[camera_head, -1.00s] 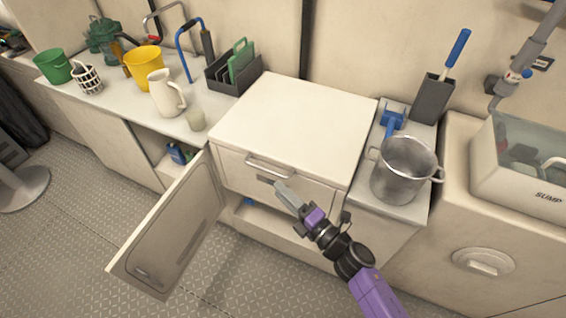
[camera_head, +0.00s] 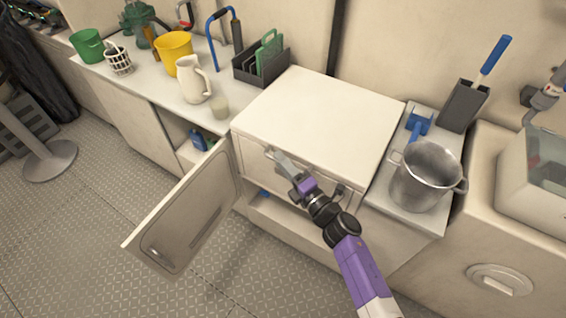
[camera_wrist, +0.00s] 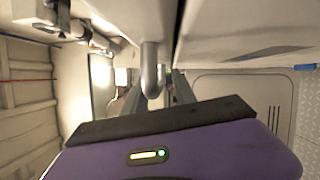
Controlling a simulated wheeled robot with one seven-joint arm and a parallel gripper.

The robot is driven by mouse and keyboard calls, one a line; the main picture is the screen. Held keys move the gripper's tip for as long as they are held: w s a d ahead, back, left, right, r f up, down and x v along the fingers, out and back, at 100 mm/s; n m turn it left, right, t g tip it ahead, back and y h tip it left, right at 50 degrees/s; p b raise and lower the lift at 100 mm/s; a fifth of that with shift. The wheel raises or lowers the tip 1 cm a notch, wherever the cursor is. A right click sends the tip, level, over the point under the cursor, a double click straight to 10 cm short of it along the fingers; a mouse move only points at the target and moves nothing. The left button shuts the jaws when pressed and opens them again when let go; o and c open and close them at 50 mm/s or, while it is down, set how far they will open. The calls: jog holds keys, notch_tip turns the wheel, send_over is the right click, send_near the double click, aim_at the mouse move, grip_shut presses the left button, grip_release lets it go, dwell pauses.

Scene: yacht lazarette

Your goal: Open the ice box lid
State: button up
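The ice box is the cream box in the middle of the head view, and its flat lid (camera_head: 325,112) lies level and shut on top. A metal bar handle on its front is mostly hidden behind my gripper (camera_head: 277,158) in the head view. In the wrist view the rounded grey handle (camera_wrist: 151,72) shows large and close. The two dark fingers of my gripper (camera_wrist: 154,90) stand apart, one to each side of the handle's end. I see no clear contact between the fingers and the handle.
A cupboard door (camera_head: 190,215) hangs open at the lower left of the ice box. A metal pot (camera_head: 424,178) stands on the counter to the right. A cream pitcher (camera_head: 192,82), a cup (camera_head: 219,105) and a dark rack (camera_head: 262,70) stand to the left.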

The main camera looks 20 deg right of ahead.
grip_shut()
dwell(1.4)
